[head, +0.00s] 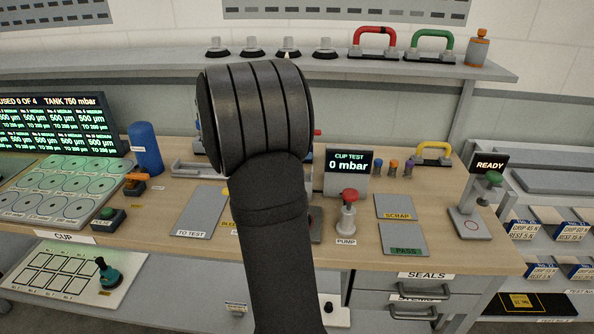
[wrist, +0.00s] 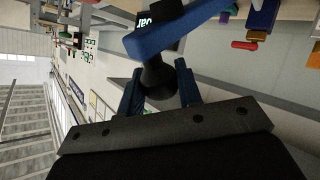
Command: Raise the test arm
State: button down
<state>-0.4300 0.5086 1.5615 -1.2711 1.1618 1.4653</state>
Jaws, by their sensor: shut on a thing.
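In the wrist view, my gripper (wrist: 159,92) has its two blue fingers on either side of a black knob (wrist: 156,77) and is shut on it. The knob joins a blue bar (wrist: 180,30) that crosses the top of that view; it looks like the test arm, though I see only part of it. In the head view, my dark arm stands in front of the middle of the bench and hides my gripper and the held knob. The clip test display (head: 349,163) reads 0 mbar.
A red-topped pump button (head: 347,206) stands right of my arm. The TO TEST mat (head: 201,211) lies to its left; the SCRAP (head: 394,206) and PASS (head: 403,238) mats lie to its right. A blue cylinder (head: 146,147) stands at the back left. A shelf (head: 160,66) runs behind.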

jog(key=w+r+n+g, duration=0.1)
jog(key=w+g, duration=0.1)
jog(key=w, duration=0.6)
jog(key=w+r+n+g+y, duration=0.1)
jog(key=w+n+g, duration=0.1)
jog(key=w, duration=0.6)
jog(key=shift+w+r+g, duration=0.15)
jog(key=shift+r+g, duration=0.05)
jog(key=shift+g, duration=0.4)
jog(key=c, duration=1)
grip_release()
jog(key=shift+c, duration=0.2)
jog(key=shift+a+r, duration=0.1)
jog(key=shift+r, duration=0.05)
jog(key=v, duration=1.2)
